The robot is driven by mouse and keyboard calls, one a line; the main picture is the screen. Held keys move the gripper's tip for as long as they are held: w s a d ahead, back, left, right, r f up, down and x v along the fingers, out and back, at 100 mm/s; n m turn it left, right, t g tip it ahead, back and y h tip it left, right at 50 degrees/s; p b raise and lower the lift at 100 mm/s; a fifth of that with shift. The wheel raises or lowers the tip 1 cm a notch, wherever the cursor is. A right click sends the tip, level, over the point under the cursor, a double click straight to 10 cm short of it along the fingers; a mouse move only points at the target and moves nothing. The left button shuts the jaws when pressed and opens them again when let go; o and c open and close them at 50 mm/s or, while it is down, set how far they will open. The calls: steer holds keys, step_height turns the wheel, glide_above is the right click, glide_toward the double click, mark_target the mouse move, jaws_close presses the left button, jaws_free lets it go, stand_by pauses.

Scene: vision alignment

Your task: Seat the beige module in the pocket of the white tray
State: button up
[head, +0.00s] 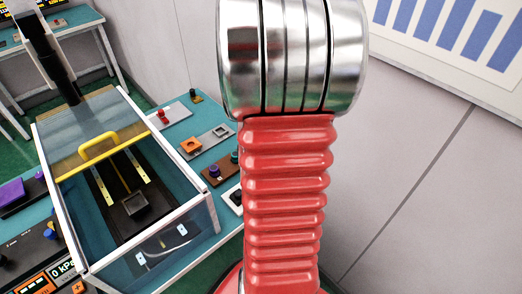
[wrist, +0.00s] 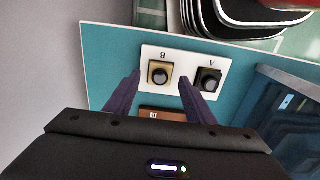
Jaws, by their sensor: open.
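In the wrist view a white tray (wrist: 185,54) carries upside-down letters A and B. A beige square module (wrist: 152,84) with a black round knob sits at the B place. I cannot tell whether it is fully down in a pocket. A dark module (wrist: 208,79) with a black knob is at the A place. My gripper (wrist: 158,79) is open, with one dark purple finger to either side of the beige module in the picture; touching or height above it cannot be told. In the head view only part of the white tray (head: 235,196) shows beside my red arm.
A brown plate (wrist: 160,114) lies close beside the tray, partly behind my gripper. The head view shows more plates on the teal bench, including one with an orange part (head: 191,146). A clear-walled box with a yellow handle (head: 98,143) stands to the left.

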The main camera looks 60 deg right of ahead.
step_height(320, 180, up, 10)
steer(key=shift+r, duration=0.25)
steer(key=shift+s, duration=0.1)
stand_by(1.0)
